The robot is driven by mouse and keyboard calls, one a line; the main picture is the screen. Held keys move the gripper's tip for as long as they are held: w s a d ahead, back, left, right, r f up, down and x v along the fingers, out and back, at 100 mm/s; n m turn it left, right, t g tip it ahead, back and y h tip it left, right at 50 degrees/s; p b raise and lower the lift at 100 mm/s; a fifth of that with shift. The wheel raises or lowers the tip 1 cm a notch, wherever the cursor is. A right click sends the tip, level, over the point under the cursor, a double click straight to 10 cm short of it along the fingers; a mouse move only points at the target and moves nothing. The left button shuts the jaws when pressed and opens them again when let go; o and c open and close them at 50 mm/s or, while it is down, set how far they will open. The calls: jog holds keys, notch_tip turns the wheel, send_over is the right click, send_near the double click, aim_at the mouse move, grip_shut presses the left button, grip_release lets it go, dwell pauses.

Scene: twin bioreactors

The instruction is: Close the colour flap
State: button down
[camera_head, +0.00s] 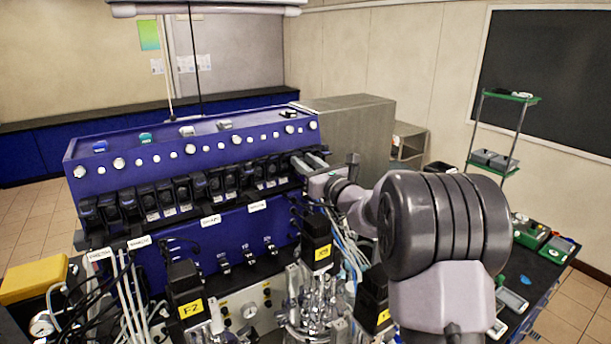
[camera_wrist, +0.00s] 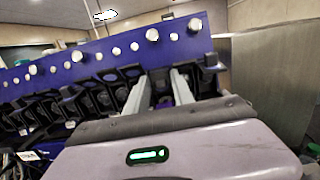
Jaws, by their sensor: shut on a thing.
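A row of black pump-like units with flaps (camera_head: 215,183) runs along the front of the blue bioreactor housing (camera_head: 180,150). My gripper (camera_head: 305,161) is at the right end of this row, its two pale fingers pointing at the housing. In the wrist view, my gripper (camera_wrist: 159,86) has its fingers some way apart, with a black flap (camera_wrist: 160,78) between them. The gripper is shut on this flap. Its lower part and contact with the fingers are mostly hidden, and I cannot tell how far it stands open. I cannot make out a colour marking on it.
Black-topped motors with yellow labels (camera_head: 317,252) and a bundle of tubes (camera_head: 350,245) stand below the row, close to my arm. A grey cabinet (camera_head: 350,135) stands just right of the housing. White knobs (camera_head: 188,149) line the housing above the flaps.

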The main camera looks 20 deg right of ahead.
jog(key=f+t+b, duration=0.1)
jog(key=b, duration=0.2)
jog(key=shift+w+f+b, duration=0.1)
jog(key=shift+f+b, duration=0.05)
jog(key=shift+b, duration=0.15)
jog(key=shift+r+t+b, duration=0.2)
jog(key=shift+t+b, duration=0.1)
jog(key=shift+b, duration=0.35)
jog(key=shift+r, duration=0.2)
